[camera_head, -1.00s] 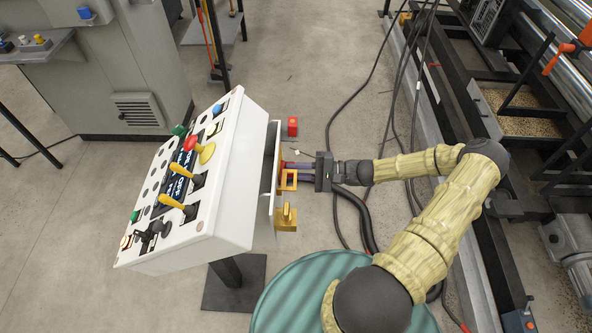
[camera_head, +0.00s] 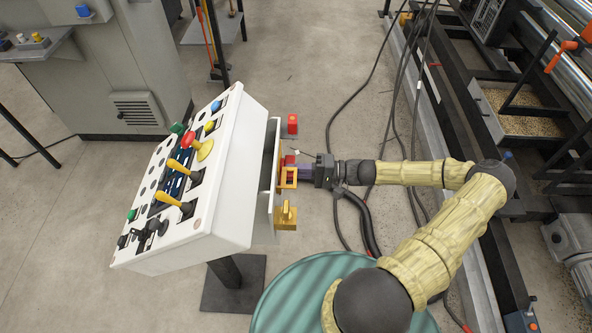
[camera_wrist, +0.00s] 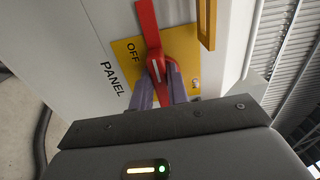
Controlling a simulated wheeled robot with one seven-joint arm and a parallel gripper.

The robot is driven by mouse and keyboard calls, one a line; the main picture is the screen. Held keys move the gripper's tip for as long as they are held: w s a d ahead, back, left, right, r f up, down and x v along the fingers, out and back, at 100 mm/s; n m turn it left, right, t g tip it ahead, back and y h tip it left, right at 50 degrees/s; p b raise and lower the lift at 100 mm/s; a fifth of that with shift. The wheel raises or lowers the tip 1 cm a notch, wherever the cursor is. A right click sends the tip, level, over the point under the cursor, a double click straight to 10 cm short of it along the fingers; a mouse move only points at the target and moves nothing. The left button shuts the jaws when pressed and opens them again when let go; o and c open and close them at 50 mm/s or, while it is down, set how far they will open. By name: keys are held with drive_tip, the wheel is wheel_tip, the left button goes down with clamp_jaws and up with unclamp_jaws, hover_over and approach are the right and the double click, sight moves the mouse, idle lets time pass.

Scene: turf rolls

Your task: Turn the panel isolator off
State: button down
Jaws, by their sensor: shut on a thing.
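The panel isolator has a red handle (camera_wrist: 147,22) on a yellow plate (camera_wrist: 126,48) marked OFF, with PANEL lettered beside it, in the wrist view. My gripper (camera_wrist: 159,78) is shut on the red handle, with a finger on each side of its lower part. In the head view my gripper (camera_head: 298,173) reaches in from the right to the side of the white control box (camera_head: 231,180). A bit of the red handle (camera_head: 290,160) shows just above my fingers there. The handle's exact angle is hard to judge.
A red block (camera_head: 292,124) is just beyond. Black cables (camera_head: 368,222) hang below my wrist. A green ribbed drum (camera_head: 290,300) stands in front.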

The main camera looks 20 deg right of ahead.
drive_tip(key=shift+f, duration=0.1)
drive_tip(key=c, duration=1.4)
unclamp_jaws()
drive_tip(key=shift+o, duration=0.2)
drive_tip(key=b+v, duration=0.2)
drive_tip(key=v, duration=1.5)
drive_tip(key=shift+d+b, duration=0.2)
drive_tip(key=shift+b, duration=0.15)
